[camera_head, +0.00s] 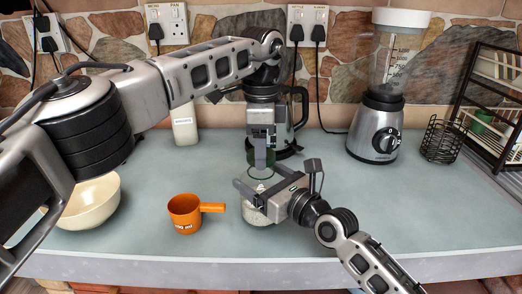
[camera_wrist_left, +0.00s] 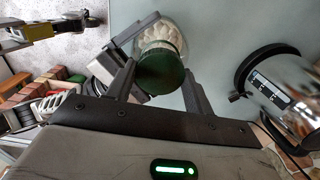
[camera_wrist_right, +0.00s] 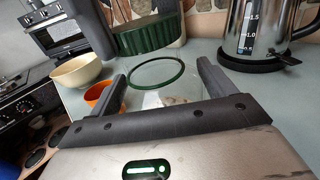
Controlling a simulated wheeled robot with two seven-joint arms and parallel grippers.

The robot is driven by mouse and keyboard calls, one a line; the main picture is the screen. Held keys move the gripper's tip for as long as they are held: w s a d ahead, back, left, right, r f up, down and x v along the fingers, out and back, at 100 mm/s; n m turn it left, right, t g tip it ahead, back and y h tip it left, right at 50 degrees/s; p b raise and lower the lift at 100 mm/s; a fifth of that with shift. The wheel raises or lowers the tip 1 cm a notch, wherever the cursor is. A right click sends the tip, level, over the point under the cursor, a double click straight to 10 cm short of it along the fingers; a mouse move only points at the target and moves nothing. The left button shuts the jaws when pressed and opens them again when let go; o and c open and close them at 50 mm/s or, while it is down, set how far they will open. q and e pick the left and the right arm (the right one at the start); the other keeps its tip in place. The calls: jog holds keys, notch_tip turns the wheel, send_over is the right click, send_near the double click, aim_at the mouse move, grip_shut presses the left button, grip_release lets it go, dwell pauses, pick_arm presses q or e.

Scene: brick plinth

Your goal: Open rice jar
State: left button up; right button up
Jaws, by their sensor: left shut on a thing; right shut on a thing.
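The rice jar (camera_head: 262,213) is clear glass with pale contents and stands upright on the counter. My right gripper (camera_head: 277,188) is shut around its upper body; the jar's open mouth with a green ring (camera_wrist_right: 156,72) shows between the fingers in the right wrist view. The green lid (camera_head: 262,158) is off the jar, held above the mouth. It also shows in the left wrist view (camera_wrist_left: 161,74) and, with a gap below it, in the right wrist view (camera_wrist_right: 148,36). My left gripper (camera_head: 262,140) points down and is shut on the lid.
An orange measuring cup (camera_head: 184,214) and cream bowl (camera_head: 90,203) stand left of the jar. A steel kettle (camera_head: 287,128) is close behind the left gripper. A white container (camera_head: 185,125), blender (camera_head: 375,127), wire basket (camera_head: 441,140) and rack (camera_head: 492,125) line the back. The right front counter is mostly clear.

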pick_arm(q)
jog(key=shift+r, duration=0.1)
jog(key=shift+r, duration=1.95)
pick_arm(e)
jog(key=o, duration=1.8)
